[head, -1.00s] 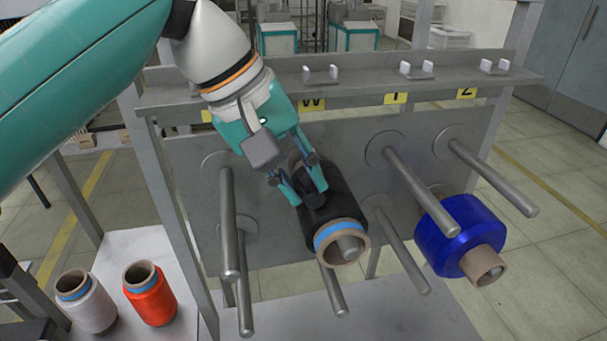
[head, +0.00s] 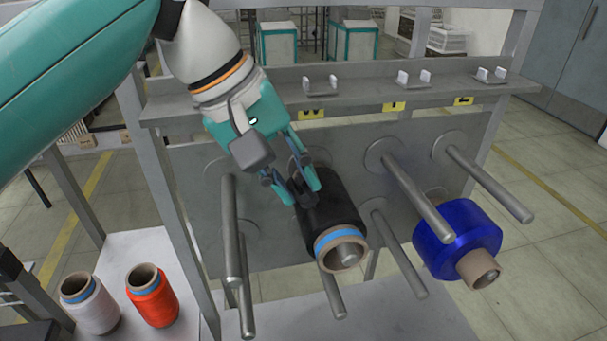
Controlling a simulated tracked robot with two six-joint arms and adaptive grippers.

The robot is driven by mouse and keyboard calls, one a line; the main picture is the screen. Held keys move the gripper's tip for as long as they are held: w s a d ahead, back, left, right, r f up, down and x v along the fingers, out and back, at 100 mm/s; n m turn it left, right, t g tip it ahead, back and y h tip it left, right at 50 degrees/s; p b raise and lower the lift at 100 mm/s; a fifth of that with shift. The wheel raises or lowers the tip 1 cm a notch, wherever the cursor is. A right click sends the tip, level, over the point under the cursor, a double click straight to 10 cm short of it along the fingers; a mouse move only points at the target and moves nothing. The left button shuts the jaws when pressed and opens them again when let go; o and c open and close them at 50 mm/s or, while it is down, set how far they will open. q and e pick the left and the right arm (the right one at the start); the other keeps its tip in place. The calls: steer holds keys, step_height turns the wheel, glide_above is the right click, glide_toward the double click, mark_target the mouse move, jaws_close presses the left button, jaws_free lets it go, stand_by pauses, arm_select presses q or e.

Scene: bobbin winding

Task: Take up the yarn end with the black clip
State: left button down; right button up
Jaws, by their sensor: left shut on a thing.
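The black bobbin (head: 338,213) with a blue band and a brown core sits on a peg of the rack in the middle of the head view. My left gripper (head: 306,192) reaches down from the upper left to the upper left side of this bobbin. Its fingers are closed around a small black clip (head: 304,194), which lies at or just above the black yarn. Black on black makes contact with the yarn hard to tell. The yarn end itself cannot be made out. My right gripper is not in view.
A blue bobbin (head: 447,240) hangs on a peg to the right. Bare pegs (head: 417,197) stick out around the black bobbin. White (head: 90,303) and orange (head: 153,297) bobbins stand on a table at lower left. A shelf (head: 355,88) with small holders runs above.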

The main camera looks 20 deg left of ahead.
arm_select(q)
steer(key=shift+p+v, duration=1.45)
steer(key=shift+v, duration=0.45)
steer(key=shift+a, duration=0.1)
